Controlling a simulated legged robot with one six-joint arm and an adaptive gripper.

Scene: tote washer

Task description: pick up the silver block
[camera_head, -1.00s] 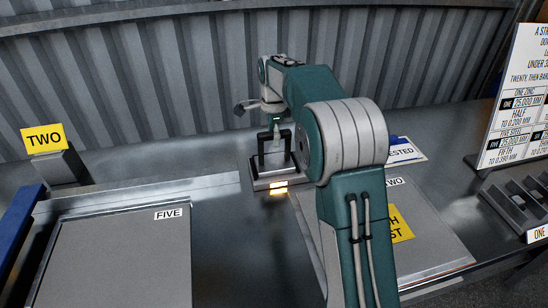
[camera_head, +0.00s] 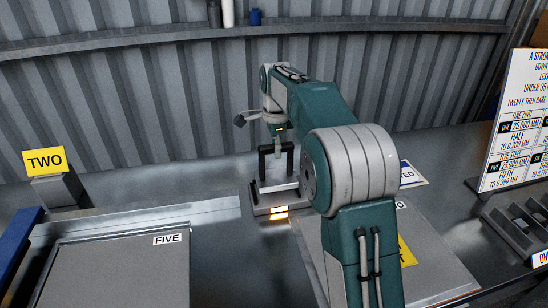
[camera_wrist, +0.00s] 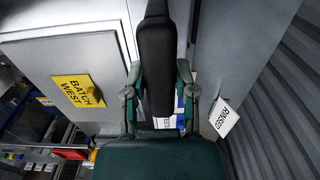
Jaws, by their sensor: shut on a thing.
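A low silver-grey block-shaped base (camera_head: 259,201) with an upright black handle frame (camera_head: 262,166) stands on the metal bench in the head view. An orange-lit patch shows on its front. I cannot tell for certain whether this base is the silver block. My gripper (camera_head: 278,160) points down at the handle's crossbar. In the wrist view, the fingers of my gripper (camera_wrist: 158,75) lie on both sides of a dark bar (camera_wrist: 157,45), apparently the handle, and look shut on it. The base is not clearly visible in that view, and my arm covers its right side in the head view.
A flat plate marked FIVE (camera_head: 120,270) lies left, another plate (camera_head: 440,260) right. A grey stand with a yellow TWO sign (camera_head: 45,161) is at back left. A notice board (camera_head: 515,120) and slotted rack (camera_head: 520,215) are right. The corrugated wall (camera_head: 150,100) closes the back.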

